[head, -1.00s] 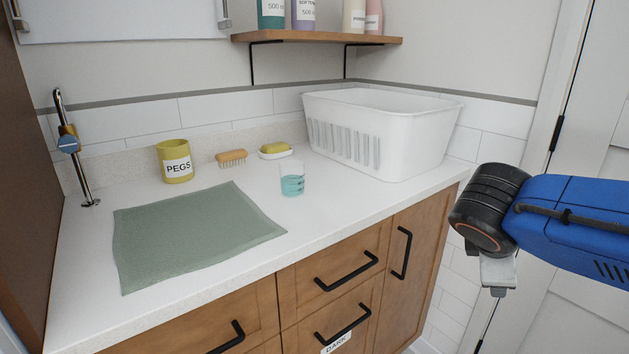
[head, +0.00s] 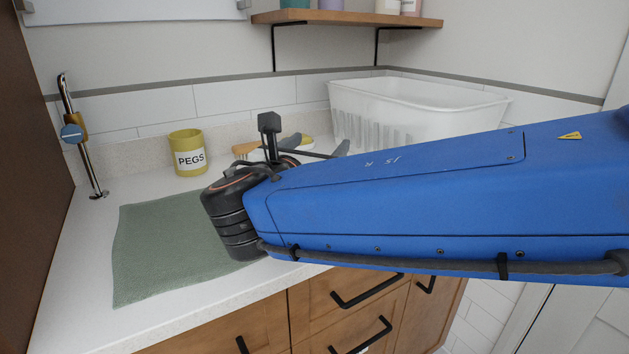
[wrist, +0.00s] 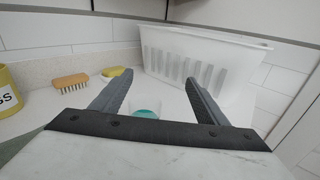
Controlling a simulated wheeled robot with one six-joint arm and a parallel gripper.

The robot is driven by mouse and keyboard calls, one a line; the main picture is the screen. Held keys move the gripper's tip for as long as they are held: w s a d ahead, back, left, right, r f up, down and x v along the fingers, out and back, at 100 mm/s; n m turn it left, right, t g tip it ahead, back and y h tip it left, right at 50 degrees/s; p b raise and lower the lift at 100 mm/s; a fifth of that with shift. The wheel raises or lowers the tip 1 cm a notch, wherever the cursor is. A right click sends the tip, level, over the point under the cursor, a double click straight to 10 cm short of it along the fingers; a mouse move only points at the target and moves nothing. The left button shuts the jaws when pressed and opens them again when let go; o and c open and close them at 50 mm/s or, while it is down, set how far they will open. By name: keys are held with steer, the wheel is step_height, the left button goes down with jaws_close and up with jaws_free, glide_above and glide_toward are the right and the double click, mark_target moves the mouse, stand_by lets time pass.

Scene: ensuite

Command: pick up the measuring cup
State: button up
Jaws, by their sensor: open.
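The measuring cup (wrist: 146,107) is a small clear cup with teal liquid in it. In the wrist view it shows between and below the two grey fingers, its lower part hidden by my gripper's body. My gripper (wrist: 157,80) is open, its fingers pointing toward the back of the counter, with nothing held. In the head view my gripper (head: 318,148) is above the counter, largely behind my arm, and the cup is hidden there. I cannot tell how far the fingertips are from the cup.
A white basket (head: 420,105) stands behind and right. A yellow PEGS pot (head: 188,153), a wooden brush (wrist: 71,83) and yellow soap (wrist: 113,72) are to the left. A green cloth (head: 170,250) lies in front. A shelf (head: 345,18) hangs above.

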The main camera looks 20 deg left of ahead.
steer(key=shift+n+y, duration=0.4)
steer(key=shift+n, duration=0.1)
steer(key=f, duration=0.2)
steer(key=a+f, duration=0.1)
steer(key=f, duration=0.2)
steer(key=a+f, duration=0.1)
steer(key=f, duration=0.1)
steer(key=shift+s+f, duration=0.4)
steer(key=shift+w+r, duration=0.15)
steer(key=shift+w, duration=0.35)
steer(key=shift+w+a, duration=0.1)
steer(key=shift+w, duration=3.15)
steer(key=c, duration=1.2)
